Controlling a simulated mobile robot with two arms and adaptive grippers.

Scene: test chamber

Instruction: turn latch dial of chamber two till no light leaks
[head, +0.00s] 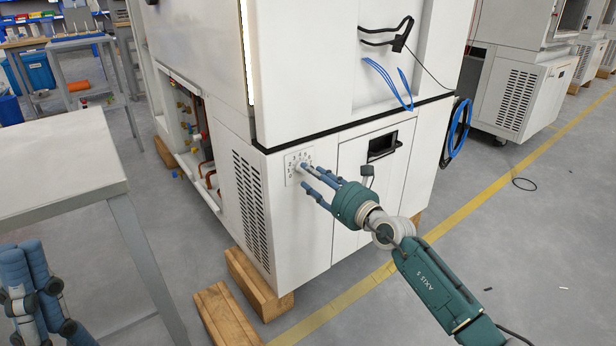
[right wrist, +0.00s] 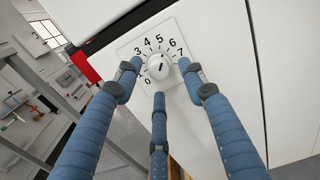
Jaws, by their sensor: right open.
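The latch dial is a round white knob (right wrist: 161,66) on a square plate with numbers, of which 0 to 7 can be read. In the head view the dial plate (head: 291,172) sits on the lower front of the white chamber (head: 300,235), near its left corner. My right gripper (head: 306,177) is at the dial. In the right wrist view its three blue fingers (right wrist: 160,82) are spread around the knob, open. I cannot tell whether they touch it. A bright strip of light (head: 247,50) shows along the upper door's left edge. My left gripper (head: 35,300) is low at the left, partly cut off.
A grey-white table (head: 60,165) stands at the left, close to my left gripper. Wooden blocks (head: 258,285) lie under the chamber. Black and blue cables (head: 455,130) hang at its right.

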